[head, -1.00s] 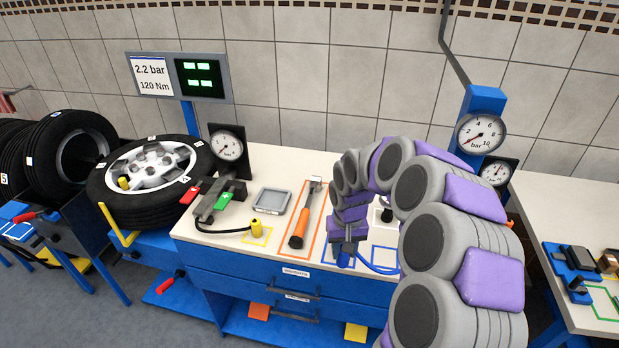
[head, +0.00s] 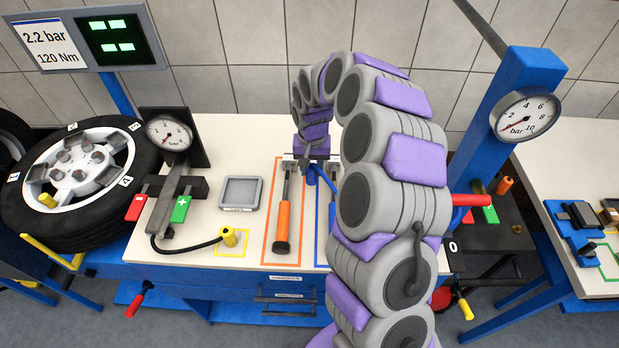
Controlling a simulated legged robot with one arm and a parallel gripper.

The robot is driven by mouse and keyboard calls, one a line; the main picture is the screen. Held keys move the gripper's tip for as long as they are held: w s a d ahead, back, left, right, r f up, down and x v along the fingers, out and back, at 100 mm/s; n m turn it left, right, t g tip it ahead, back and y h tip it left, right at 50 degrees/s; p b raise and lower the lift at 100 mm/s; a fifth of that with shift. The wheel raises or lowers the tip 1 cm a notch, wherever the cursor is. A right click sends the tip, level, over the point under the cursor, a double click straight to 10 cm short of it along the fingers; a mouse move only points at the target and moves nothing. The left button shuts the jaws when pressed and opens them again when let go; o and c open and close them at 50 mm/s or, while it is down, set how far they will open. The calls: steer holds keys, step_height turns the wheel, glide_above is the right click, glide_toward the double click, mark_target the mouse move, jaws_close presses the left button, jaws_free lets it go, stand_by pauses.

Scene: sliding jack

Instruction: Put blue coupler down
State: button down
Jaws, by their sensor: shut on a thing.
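The gripper is shut on the blue coupler (head: 311,177), only partly visible under the purple end of the arm. I cannot tell whether the coupler touches the bench. A blue outline (head: 317,235) on the bench, right of the hammer, is partly hidden by my arm.
A yellow coupler (head: 229,237) sits in a yellow outlined square. A grey tray (head: 240,193) lies left of the hammer. A gauge unit (head: 170,133) with red and green buttons and a wheel (head: 75,175) stand left. A blue post with a gauge (head: 526,116) rises right.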

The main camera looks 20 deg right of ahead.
mark_target(310, 178)
steer(key=f, duration=0.3)
steer(key=f+b, duration=0.1)
steer(key=f, duration=0.1)
steer(key=shift+a, duration=0.35)
steer(key=shift+r, duration=0.1)
steer(key=shift+d, duration=0.2)
steer(key=c, duration=1)
jaws_free()
steer(key=shift+o, duration=1.4)
